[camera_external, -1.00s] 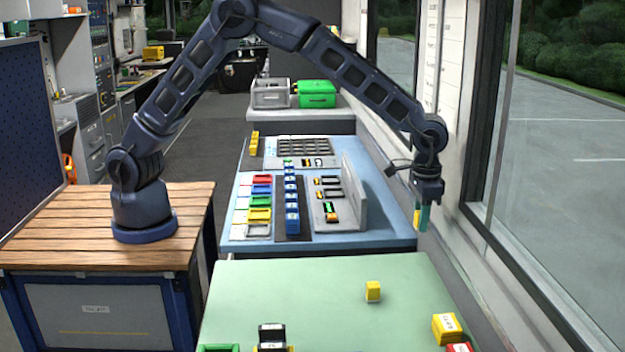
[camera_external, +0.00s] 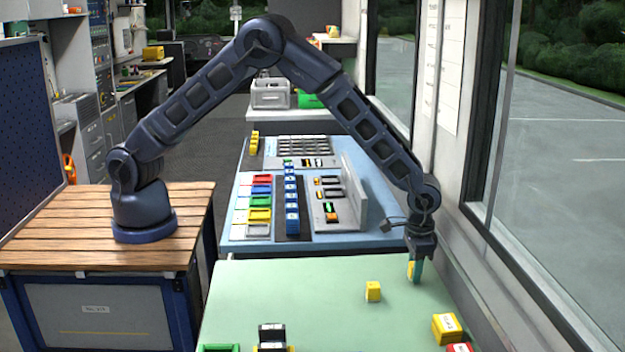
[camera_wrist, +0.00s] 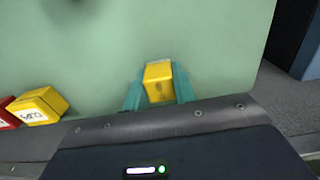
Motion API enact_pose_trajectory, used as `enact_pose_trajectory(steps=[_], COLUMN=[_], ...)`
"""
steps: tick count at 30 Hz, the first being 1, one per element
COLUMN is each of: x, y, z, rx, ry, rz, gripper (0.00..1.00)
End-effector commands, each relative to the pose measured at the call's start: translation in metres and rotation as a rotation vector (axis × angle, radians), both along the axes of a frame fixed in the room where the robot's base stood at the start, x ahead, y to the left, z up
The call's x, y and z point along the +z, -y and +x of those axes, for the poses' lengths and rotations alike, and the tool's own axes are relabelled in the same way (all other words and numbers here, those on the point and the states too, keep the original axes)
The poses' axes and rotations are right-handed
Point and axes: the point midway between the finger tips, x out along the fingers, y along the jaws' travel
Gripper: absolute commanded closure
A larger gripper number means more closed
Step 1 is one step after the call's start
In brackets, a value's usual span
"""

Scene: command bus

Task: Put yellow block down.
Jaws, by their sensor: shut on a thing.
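My gripper (camera_external: 414,273) is shut on a small yellow block (camera_external: 410,269), with its teal fingers pointing down. It is over the far right part of the green table (camera_external: 310,305). In the wrist view the yellow block (camera_wrist: 158,80) sits between the two teal fingers, with green surface beyond it. I cannot tell whether the block touches the table or hangs just above it. A second small yellow block (camera_external: 373,291) stands on the table, left of my gripper and nearer the camera.
A larger labelled yellow box (camera_external: 446,328) and a red box (camera_external: 459,348) are at the table's near right. Black pieces (camera_external: 271,334) and a green tray (camera_external: 219,348) are at the near left. The table's middle is clear. A wall and window line the right side.

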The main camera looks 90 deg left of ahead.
Motion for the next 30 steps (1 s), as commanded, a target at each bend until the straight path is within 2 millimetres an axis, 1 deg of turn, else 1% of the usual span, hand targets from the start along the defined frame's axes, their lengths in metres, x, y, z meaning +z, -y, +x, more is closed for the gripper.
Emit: enact_pose_trajectory(steps=[1, 3, 14, 15, 17, 18, 26, 30], x=[-0.0059, -0.0085, -0.0115, -0.0110, -0.0110, -0.0110, -0.0103, -0.0020], y=[-0.0001, 0.0000, 0.0000, 0.0001, 0.0001, 0.0001, 0.0001, 0.0002], z=[-0.0003, 0.0000, 0.0001, 0.0002, 0.0001, 0.0001, 0.0001, 0.0004], rx=[0.000, 0.000, 0.000, 0.000, 0.000, 0.000, 0.000, 0.000], ry=[-0.001, 0.000, 0.000, 0.001, 0.001, 0.001, 0.001, 0.001], rz=[0.000, 0.000, 0.000, -0.001, 0.000, 0.000, 0.000, -0.001], gripper=[0.96, 0.96, 0.96, 0.65, 0.54, 0.51, 0.51, 0.51])
